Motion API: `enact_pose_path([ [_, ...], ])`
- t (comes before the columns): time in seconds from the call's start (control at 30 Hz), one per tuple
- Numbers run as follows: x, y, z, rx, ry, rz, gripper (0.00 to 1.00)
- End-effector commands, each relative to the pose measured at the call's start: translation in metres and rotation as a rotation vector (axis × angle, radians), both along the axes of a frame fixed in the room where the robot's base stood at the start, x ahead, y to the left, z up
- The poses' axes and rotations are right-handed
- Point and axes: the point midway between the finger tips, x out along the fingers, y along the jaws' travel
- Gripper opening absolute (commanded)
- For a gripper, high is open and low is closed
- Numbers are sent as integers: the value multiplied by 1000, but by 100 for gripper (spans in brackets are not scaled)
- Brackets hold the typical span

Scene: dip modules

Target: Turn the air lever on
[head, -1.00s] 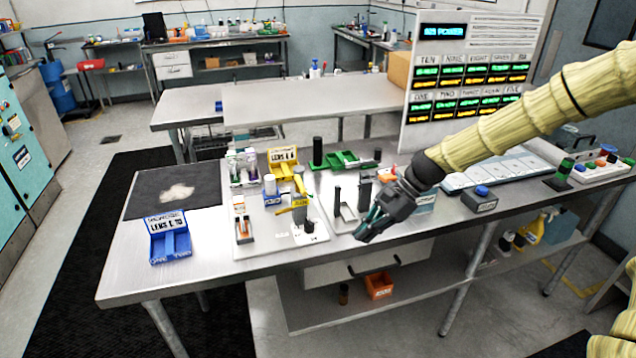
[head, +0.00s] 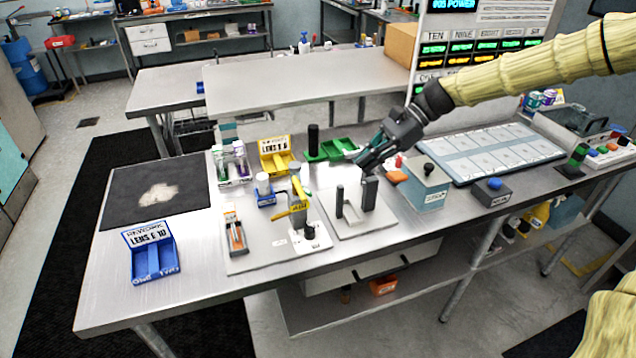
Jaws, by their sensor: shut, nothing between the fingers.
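My gripper (head: 368,157) is shut and empty above the back of the steel bench, reaching in from the right. Its dark fingers point down and left, over the area behind a grey fixture with two dark posts (head: 356,206). No part is readably marked as the air lever. A grey and orange unit with a slim upright part (head: 235,232) stands on the left plate. A pale teal box with a black knob (head: 425,186) stands right of the fixture. My gripper appears apart from all of these.
A blue bin (head: 152,260) and a dark mat (head: 155,193) lie at the bench's left. A yellow bin (head: 277,158) and green tray (head: 338,148) stand behind. A grey box with a blue button (head: 490,192) sits right. The front strip of the bench is clear.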

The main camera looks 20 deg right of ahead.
Motion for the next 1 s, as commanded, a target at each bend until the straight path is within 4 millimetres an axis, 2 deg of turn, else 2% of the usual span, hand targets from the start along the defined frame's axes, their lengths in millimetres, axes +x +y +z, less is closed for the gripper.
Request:
enact_pose_path([
  [0.37,-1,7,-5,0,3,2,0],
  [1.0,-3,62,-50,0,2,1,0],
])
